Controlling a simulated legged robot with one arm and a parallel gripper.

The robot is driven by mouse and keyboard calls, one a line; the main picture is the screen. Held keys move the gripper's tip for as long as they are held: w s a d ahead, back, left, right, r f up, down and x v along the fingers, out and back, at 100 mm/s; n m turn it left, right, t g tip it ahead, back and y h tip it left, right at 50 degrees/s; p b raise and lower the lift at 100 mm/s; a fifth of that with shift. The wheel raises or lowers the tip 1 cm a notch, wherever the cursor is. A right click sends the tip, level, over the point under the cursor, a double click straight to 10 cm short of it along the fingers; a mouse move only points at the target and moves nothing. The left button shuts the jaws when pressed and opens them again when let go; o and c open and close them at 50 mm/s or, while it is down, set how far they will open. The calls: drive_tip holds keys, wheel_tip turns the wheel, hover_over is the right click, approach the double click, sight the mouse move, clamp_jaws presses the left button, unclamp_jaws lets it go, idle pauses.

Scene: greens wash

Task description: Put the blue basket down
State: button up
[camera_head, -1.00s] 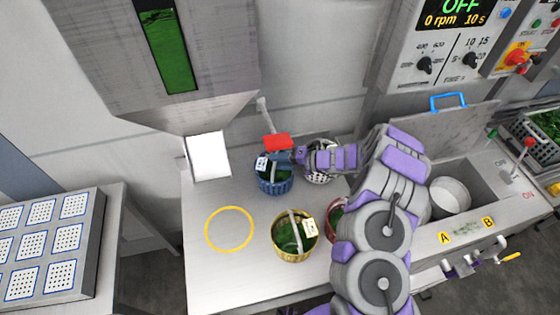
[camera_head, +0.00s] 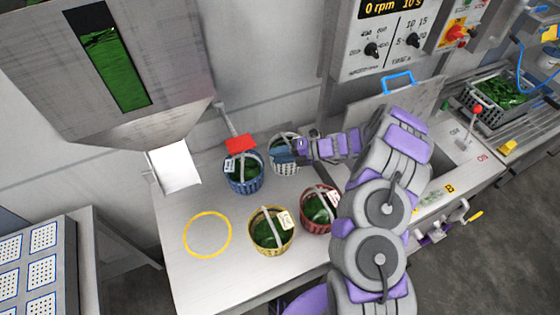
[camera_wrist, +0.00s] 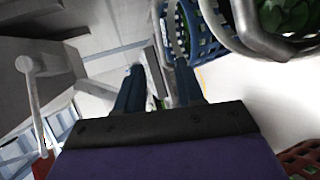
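The blue basket (camera_head: 243,175) holds greens and stands upright on the steel table, just in front of the red lever paddle (camera_head: 241,144). Its white tag faces left. My gripper (camera_head: 284,154) is to the right of the blue basket, apart from it, with its blue fingers in front of the white basket (camera_head: 290,168). In the wrist view the two fingers (camera_wrist: 158,88) are spread with a gap between them. Blue lattice (camera_wrist: 205,30) shows at the top right there, close to the fingers.
A yellow basket (camera_head: 270,243) and a red basket (camera_head: 312,224), both with greens, stand nearer the front. A yellow ring (camera_head: 186,240) marks a bare table patch at left. A white chute (camera_head: 174,170) is at the back left; a sink lid (camera_head: 372,115) stands at right.

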drive_tip(key=shift+r, duration=0.1)
drive_tip(key=s+a+r+n+g+h, duration=0.3)
drive_tip(key=s+r+n+g+h, duration=0.15)
drive_tip(key=s+r+n, duration=1.5)
drive_tip(key=s+d+r+n+t+h, duration=0.1)
drive_tip(key=s+d+n+h, duration=0.3)
drive_tip(key=s+d+n, duration=0.4)
drive_tip(key=s+d+r+n+t+h, duration=0.1)
drive_tip(key=s+d+r+n+h, duration=0.2)
drive_tip(key=s, duration=1)
drive_tip(key=d+n+h, duration=0.2)
drive_tip(key=d+n, duration=0.3)
drive_tip(key=d, duration=0.2)
drive_tip(key=shift+s+d+n, duration=0.15)
drive_tip(key=shift+s+n, duration=0.05)
drive_tip(key=shift+n, duration=0.15)
drive_tip(key=shift+h, duration=0.25)
wheel_tip(320, 180, down, 3)
drive_tip(key=b, duration=0.3)
drive_tip(key=shift+r, duration=0.1)
